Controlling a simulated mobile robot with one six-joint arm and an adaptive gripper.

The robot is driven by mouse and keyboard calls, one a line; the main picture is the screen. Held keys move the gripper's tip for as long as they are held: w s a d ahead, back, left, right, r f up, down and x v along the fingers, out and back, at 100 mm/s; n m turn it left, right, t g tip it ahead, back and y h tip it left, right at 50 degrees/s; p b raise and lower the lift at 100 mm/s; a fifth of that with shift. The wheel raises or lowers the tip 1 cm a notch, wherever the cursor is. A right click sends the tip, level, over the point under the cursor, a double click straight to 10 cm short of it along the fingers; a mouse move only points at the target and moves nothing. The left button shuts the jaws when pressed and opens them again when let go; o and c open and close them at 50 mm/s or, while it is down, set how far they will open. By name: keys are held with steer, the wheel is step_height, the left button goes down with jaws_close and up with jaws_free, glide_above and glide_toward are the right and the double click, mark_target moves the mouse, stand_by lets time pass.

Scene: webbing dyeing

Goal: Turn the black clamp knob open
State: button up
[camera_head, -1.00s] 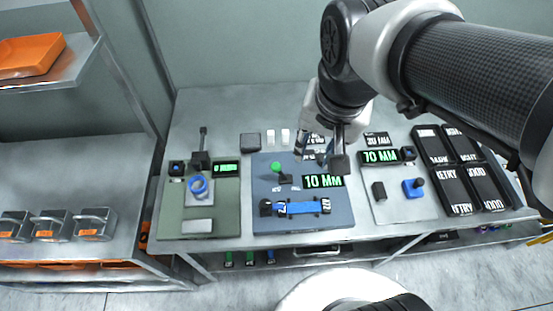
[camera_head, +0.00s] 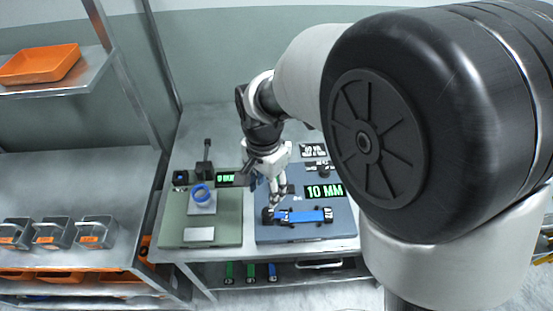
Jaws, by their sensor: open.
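A blue strip of webbing (camera_head: 303,216) lies across the blue-grey station board (camera_head: 300,234), with black fittings at its ends. A small black knob-like part (camera_head: 267,216) sits at the strip's left end; it looks like the clamp knob, but its turn position is too small to tell. My gripper (camera_head: 275,201) is open and points down just above and beside this part. I cannot tell whether the fingers touch it. The gripper and wrist hide the left rear of the board.
A green display reading 10 MM (camera_head: 324,191) stands right of my gripper. My arm hides the right side of the table.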

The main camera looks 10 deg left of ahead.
mark_target(268, 211)
step_height(268, 211, down, 10)
steer(key=b, duration=0.2)
steer(key=shift+f+b, duration=0.2)
steer(key=shift+b, duration=0.2)
steer(key=c, duration=1.1)
